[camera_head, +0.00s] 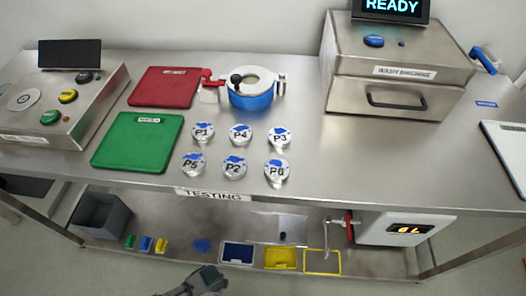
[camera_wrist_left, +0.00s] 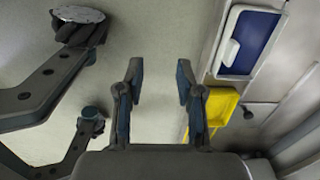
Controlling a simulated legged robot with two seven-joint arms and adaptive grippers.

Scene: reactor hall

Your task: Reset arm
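My left gripper (camera_wrist_left: 157,82) is open in the left wrist view. Its two fingers are apart, with nothing between them but pale floor. In the head view, part of a dark gripper or arm (camera_head: 203,282) shows at the bottom edge, below and in front of the table's lower shelf. My right gripper cannot be made out for certain. The steel testing table (camera_head: 330,160) stands ahead, and no gripper touches it.
Labelled clear pucks (camera_head: 240,134), a green mat (camera_head: 137,141), a red mat (camera_head: 166,87), a button box (camera_head: 60,105) and a wash machine (camera_head: 395,65) are on the table. The lower shelf holds blue (camera_head: 237,253) and yellow (camera_head: 281,258) trays. Floor in front is free.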

